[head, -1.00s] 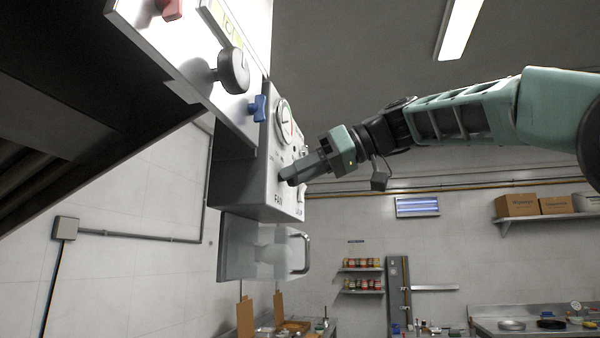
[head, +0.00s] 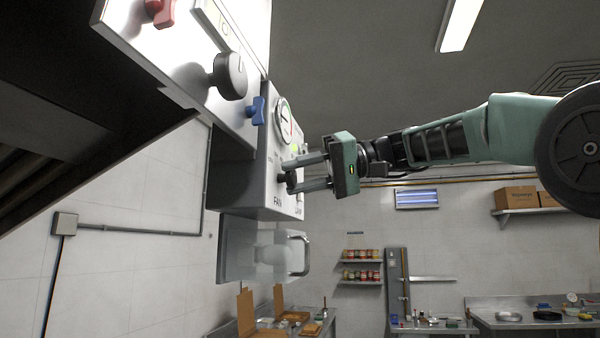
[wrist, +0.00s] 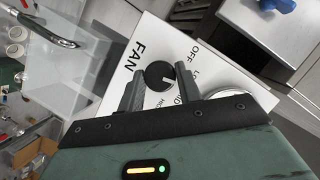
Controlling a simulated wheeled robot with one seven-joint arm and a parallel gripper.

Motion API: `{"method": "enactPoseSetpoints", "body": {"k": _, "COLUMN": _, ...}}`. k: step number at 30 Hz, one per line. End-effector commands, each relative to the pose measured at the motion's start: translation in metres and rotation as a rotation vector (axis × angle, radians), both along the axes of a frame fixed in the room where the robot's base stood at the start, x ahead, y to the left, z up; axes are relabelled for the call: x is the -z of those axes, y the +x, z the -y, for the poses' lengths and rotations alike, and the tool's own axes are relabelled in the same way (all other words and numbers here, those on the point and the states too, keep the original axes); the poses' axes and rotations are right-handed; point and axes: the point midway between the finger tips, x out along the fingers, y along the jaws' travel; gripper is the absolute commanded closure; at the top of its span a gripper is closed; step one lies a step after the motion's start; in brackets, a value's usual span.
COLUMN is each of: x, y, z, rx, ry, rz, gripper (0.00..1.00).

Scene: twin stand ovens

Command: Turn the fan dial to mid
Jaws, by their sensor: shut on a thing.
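The fan dial (wrist: 160,75) is a round black knob on a pale panel (wrist: 140,98). The panel reads FAN on one side, with OFF, LO and MID lettering on the other side, partly covered by my finger. A pale mark on the knob points towards the LO and MID side; I cannot tell exactly which label it meets. My gripper (wrist: 160,88) has one finger on each side of the knob and is shut on it. In the head view my gripper (head: 288,175) reaches the control box from the right, and the dark dial (head: 292,180) shows between the fingertips.
A round gauge (head: 284,120) sits above the dial on the same box. A blue handle (head: 257,110) and a black knob (head: 230,75) are on the nearer panel. A glass box with a metal handle (head: 303,254) hangs below.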

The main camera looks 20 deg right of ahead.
Motion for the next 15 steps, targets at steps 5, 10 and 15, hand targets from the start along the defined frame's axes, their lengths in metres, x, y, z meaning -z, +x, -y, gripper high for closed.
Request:
{"method": "enactPoseSetpoints", "body": {"k": 5, "x": 0.0001, "y": 0.0013, "z": 0.0020, "rx": 0.005, "ry": 0.100, "rz": -0.132, "gripper": 0.88}}
{"method": "enactPoseSetpoints", "body": {"k": 10, "x": 0.0009, "y": 0.0014, "z": 0.0022, "rx": 0.005, "ry": 0.184, "rz": -0.247, "gripper": 0.88}}
{"method": "enactPoseSetpoints", "body": {"k": 15, "x": 0.0017, "y": 0.0015, "z": 0.0018, "rx": 0.003, "ry": 0.252, "rz": -0.341, "gripper": 0.88}}
